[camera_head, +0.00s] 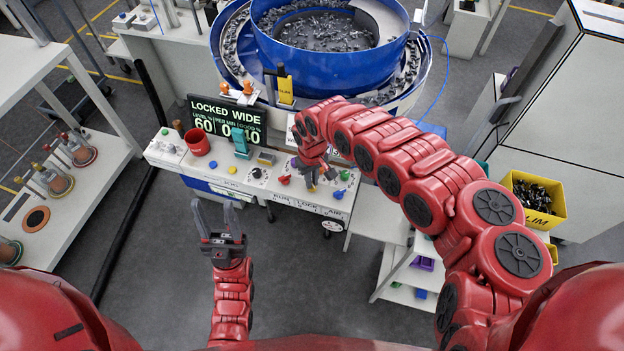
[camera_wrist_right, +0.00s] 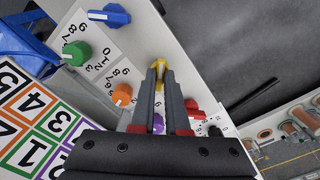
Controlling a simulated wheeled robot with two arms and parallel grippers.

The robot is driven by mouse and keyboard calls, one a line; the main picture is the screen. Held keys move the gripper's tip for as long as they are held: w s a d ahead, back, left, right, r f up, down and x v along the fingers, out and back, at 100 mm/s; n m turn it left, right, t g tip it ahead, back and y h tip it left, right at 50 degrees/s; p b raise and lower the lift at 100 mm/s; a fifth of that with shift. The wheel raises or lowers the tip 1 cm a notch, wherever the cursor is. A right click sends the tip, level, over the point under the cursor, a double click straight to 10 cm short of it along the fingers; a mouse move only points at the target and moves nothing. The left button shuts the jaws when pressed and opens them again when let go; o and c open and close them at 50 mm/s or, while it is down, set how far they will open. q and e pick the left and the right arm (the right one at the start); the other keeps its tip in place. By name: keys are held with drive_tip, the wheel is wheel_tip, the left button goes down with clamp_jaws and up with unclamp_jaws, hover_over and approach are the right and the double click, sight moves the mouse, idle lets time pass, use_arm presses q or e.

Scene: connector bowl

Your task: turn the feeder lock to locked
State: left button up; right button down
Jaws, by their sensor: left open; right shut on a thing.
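The control panel (camera_head: 258,178) carries a row of coloured knobs, with labels reading RUN, LOCK and AIR along its front edge. My right gripper (camera_head: 312,186) is down at the panel above the LOCK label. In the right wrist view my right gripper (camera_wrist_right: 160,68) is shut on a yellow knob (camera_wrist_right: 158,75), which I take for the feeder lock. Its fingers hide most of the knob, and I cannot tell its exact angle.
Blue (camera_wrist_right: 117,15), green (camera_wrist_right: 77,53), orange (camera_wrist_right: 122,95) and red (camera_wrist_right: 194,108) knobs sit close to the gripper. A red cup (camera_head: 197,141) stands on the panel's left end. The blue feeder bowl (camera_head: 330,65) is behind. A yellow bin (camera_head: 540,215) stands right.

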drive_tip(key=shift+m, duration=0.3)
idle(0.4)
drive_tip(key=c, duration=0.9)
unclamp_jaws()
wheel_tip(320, 180, up, 17)
drive_tip(key=shift+r+p, duration=0.2)
drive_tip(key=shift+p, duration=0.65)
